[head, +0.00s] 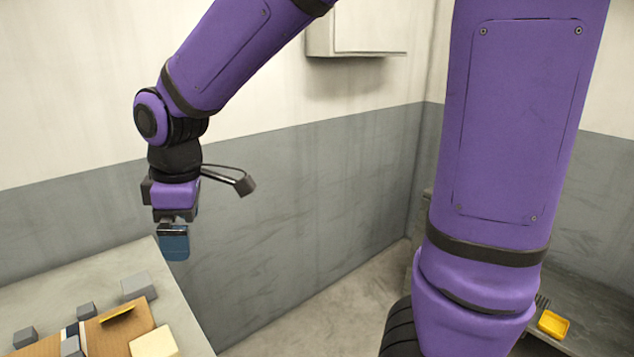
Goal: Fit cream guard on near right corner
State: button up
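A cream block (154,342), which looks like the cream guard, is at the bottom edge of the head view, by the right side of a brown board (103,337). I cannot tell whether it touches the board. The board is cut off below, so its near corners are out of view. My gripper (174,244) points down above the table's far edge, well above and beyond the board. A dark blue blocky part is at its end. I cannot tell whether this is its fingers or a held thing, nor whether the gripper is open.
Grey blocks (138,286) stand around the board on the grey table (60,291). An ochre strip (117,314) lies on the board, with dark blue and white pieces at its left. A yellow tray (553,324) sits on a lower surface at right. A wall box (357,28) hangs behind.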

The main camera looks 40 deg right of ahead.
jog(key=s+d+r+m+t, duration=0.2)
jog(key=s+d+r+m, duration=0.2)
jog(key=s+d+m, duration=0.2)
jog(key=s+d+r+m+t, duration=0.1)
jog(key=s+d+r+m, duration=0.3)
jog(key=s+d, duration=0.5)
jog(key=shift+s+r+m+t+h, duration=0.2)
jog(key=shift+s+m+t+h, duration=0.25)
jog(key=shift+m, duration=0.65)
